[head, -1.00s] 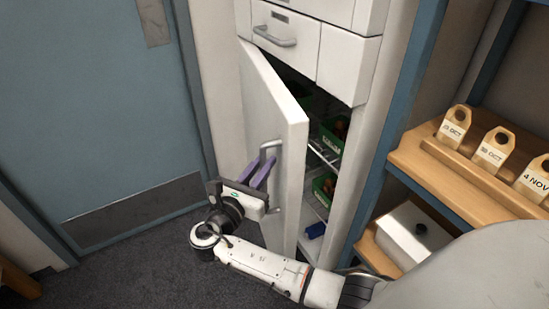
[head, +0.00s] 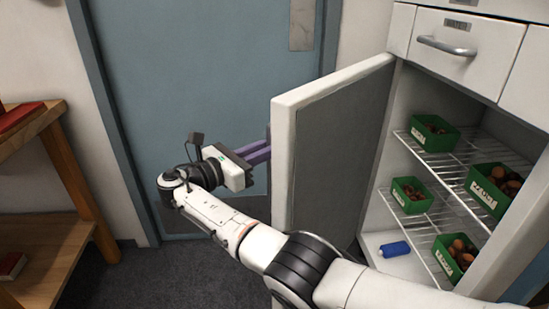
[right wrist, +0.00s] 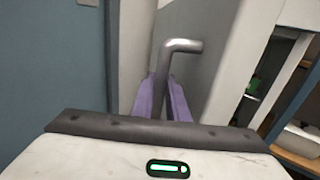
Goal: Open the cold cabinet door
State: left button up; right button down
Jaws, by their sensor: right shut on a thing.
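The cold cabinet door (head: 338,150) stands wide open in the head view, swung out to the left, its dark inner panel facing me. My right gripper (head: 263,151) is at the outer side of the door, its purple fingers partly hidden behind the door's edge. In the right wrist view the fingers are shut on the grey bar handle (right wrist: 184,46), one on each side of it. The handle is hidden in the head view. The cabinet's inside (head: 385,222) shows white wire shelves (head: 440,162). My left gripper is not in view.
Several green boxes of chestnuts (head: 435,132) stand on the shelves, and a blue object (head: 395,249) lies on the cabinet floor. A closed drawer (head: 465,45) is above. A blue room door (head: 200,80) is behind my gripper. A wooden shelf unit (head: 45,225) stands at the left.

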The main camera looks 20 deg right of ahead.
jog(key=shift+w, duration=0.4)
jog(key=c, duration=2)
grip_release()
